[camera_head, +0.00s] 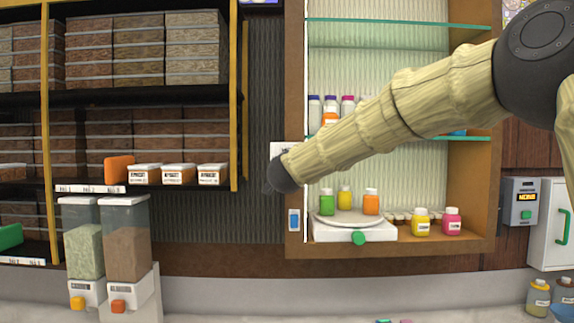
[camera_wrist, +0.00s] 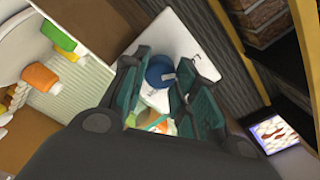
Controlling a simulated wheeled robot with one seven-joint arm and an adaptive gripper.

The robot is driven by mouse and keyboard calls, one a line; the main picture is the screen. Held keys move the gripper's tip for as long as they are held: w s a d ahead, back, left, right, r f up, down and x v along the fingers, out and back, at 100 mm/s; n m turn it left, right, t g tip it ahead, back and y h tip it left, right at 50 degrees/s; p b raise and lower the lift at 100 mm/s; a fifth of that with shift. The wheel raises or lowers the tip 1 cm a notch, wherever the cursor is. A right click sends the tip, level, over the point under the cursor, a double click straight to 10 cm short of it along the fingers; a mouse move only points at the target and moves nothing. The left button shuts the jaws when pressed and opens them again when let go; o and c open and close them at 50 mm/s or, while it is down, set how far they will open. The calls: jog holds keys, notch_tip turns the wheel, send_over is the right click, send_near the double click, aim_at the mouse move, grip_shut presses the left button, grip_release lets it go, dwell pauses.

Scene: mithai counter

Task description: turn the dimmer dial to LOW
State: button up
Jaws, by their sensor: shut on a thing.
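The dimmer dial (camera_wrist: 158,66) is a round blue knob on a white wall plate (camera_wrist: 188,38) in the wrist view. It has a small pale mark on its face. My gripper (camera_wrist: 160,78) has its dark green fingers on both sides of the dial and is shut on it. A small dark mark shows on the plate to the right of the dial; I cannot read any label. In the head view the plate (camera_head: 280,149) shows only its top edge, and my wrist hides the dial and fingers.
A wooden shelf cabinet (camera_head: 472,130) with bottles and a white turntable scale (camera_head: 355,231) stands right of the plate. A blue wall switch (camera_head: 294,220) is below it. Racks of boxes (camera_head: 115,50) and dispensers (camera_head: 126,240) are to the left.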

jog(key=shift+f, duration=0.1)
dwell(0.3)
jog(key=o, duration=1)
jog(key=shift+s, duration=0.1)
jog(key=s, duration=1.2)
jog(key=shift+w, duration=0.1)
